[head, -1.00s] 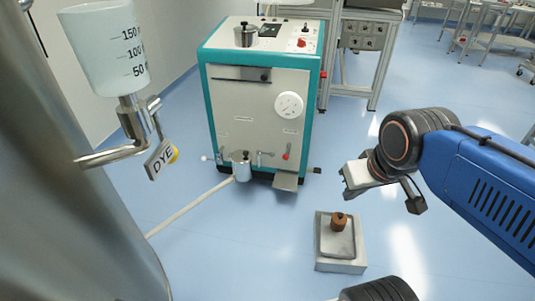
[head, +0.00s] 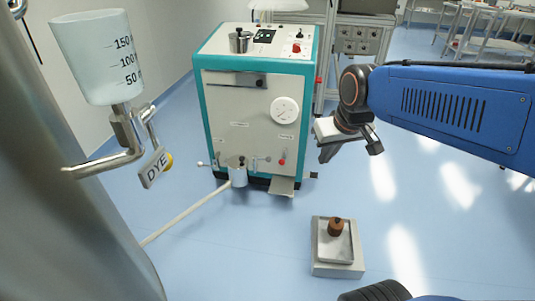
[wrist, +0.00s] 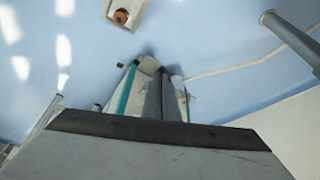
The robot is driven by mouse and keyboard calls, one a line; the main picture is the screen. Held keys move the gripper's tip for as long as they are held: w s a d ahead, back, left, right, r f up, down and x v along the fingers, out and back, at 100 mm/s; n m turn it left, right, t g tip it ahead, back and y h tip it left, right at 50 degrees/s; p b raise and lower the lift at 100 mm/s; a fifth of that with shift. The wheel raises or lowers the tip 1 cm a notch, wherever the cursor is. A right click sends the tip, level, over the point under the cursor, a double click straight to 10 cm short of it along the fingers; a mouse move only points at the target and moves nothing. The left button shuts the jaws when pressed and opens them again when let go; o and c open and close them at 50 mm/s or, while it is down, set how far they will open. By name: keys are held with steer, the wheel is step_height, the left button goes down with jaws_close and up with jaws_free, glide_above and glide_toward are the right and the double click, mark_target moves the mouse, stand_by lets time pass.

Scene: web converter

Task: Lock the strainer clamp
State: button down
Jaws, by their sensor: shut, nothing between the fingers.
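A small metal strainer pot (head: 238,173) stands low at the front left of the teal and white machine (head: 258,125). Small levers and fittings sit around it, but its clamp is too small to make out for sure. My gripper (head: 324,154) hangs in the air to the right of the machine's lower front, apart from the strainer in the picture. In the wrist view the shut fingers (wrist: 162,98) point towards the machine (wrist: 127,92) and hide part of it. Nothing shows between them.
A plinth with a tray (head: 338,266) and a brown weight (head: 336,227) stands on the floor in front. A pipe (head: 185,217) runs along the floor from the machine. A dye cup with a valve (head: 95,60) is near at left. Floor between is clear.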

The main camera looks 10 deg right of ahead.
steer(key=w+a+f, duration=0.1)
steer(key=w+f, duration=0.3)
steer(key=w, duration=1)
steer(key=w+a+f, duration=0.1)
steer(key=w+f, duration=0.3)
steer(key=w, duration=1)
steer(key=w+a+f+n, duration=0.1)
steer(key=w+f, duration=1.9)
steer(key=f, duration=0.1)
steer(key=shift+w+g, duration=0.15)
steer(key=shift+g, duration=0.15)
steer(key=shift+a, duration=0.1)
steer(key=x, duration=1)
steer(key=shift+a, duration=0.2)
